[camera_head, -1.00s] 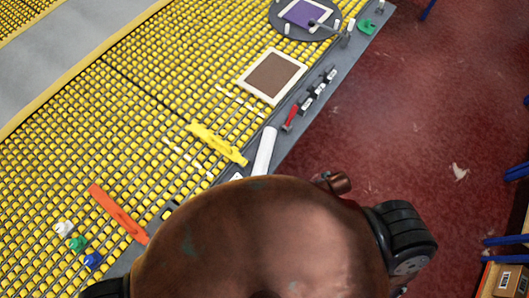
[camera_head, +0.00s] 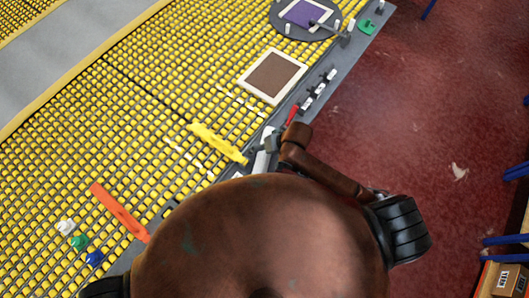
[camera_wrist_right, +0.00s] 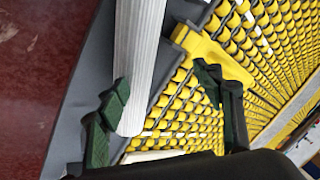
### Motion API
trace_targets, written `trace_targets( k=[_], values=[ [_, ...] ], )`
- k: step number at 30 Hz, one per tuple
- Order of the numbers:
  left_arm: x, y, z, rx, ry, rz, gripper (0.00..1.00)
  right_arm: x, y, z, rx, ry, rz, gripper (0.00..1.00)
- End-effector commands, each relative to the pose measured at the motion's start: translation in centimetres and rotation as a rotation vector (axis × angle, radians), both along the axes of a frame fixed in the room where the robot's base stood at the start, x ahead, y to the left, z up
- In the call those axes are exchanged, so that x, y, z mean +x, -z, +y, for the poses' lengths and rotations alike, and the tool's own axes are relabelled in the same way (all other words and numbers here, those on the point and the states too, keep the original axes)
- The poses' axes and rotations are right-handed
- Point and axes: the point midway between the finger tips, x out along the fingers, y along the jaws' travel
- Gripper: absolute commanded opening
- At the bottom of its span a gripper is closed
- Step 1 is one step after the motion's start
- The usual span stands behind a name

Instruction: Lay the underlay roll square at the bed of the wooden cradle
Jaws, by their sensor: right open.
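The underlay roll, a pale ribbed cylinder (camera_wrist_right: 140,60), lies on the grey edge strip of the yellow roller table. In the head view its white side (camera_head: 261,162) shows partly, behind my right arm. My right gripper (camera_head: 270,141) is over the roll. In the right wrist view its dark green fingers (camera_wrist_right: 163,82) are spread, with the roll's near end between them, closer to the left finger. A yellow notched piece (camera_head: 218,143) lies on the rollers beside the roll; it also shows in the wrist view (camera_wrist_right: 212,54). I cannot make out which thing is the wooden cradle. My left gripper is out of view.
A brown panel in a white frame (camera_head: 272,76) and a round dark plate with a purple square (camera_head: 303,15) lie farther up. A red-handled tool (camera_head: 291,115) is near my right gripper. An orange bar (camera_head: 119,212) and small white, green and blue pieces lie lower left.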

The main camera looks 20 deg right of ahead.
Motion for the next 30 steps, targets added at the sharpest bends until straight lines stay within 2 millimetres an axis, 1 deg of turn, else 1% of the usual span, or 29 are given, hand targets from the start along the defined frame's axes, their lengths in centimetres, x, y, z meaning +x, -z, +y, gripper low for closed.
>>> trace_targets(
  k=[1,3,7,10,12,15,18,22,30],
  values=[
    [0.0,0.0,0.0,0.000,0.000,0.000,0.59,0.4,-0.6,0.8,-0.003,0.001,0.022,0.61],
    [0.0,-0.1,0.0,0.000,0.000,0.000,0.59,0.4,-1.0,1.8,-0.003,0.023,0.071,0.61],
    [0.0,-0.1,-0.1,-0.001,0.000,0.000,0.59,0.4,-1.3,2.1,-0.036,0.094,0.167,0.61],
    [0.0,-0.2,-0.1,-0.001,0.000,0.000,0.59,0.4,-1.5,1.2,-0.082,0.179,0.236,0.61],
    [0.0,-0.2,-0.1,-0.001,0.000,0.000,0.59,0.4,-1.6,0.2,-0.115,0.246,0.277,0.61],
    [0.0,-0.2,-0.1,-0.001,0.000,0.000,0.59,0.5,-1.7,-1.2,-0.153,0.329,0.317,0.61],
    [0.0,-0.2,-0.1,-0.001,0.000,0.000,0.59,0.5,-1.8,-2.0,-0.176,0.383,0.340,0.61],
    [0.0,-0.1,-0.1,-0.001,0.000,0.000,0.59,0.6,-0.9,-2.4,-0.186,0.412,0.352,0.61],
    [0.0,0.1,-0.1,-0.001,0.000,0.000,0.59,1.0,1.9,-2.1,-0.184,0.410,0.351,0.61]
  ],
)
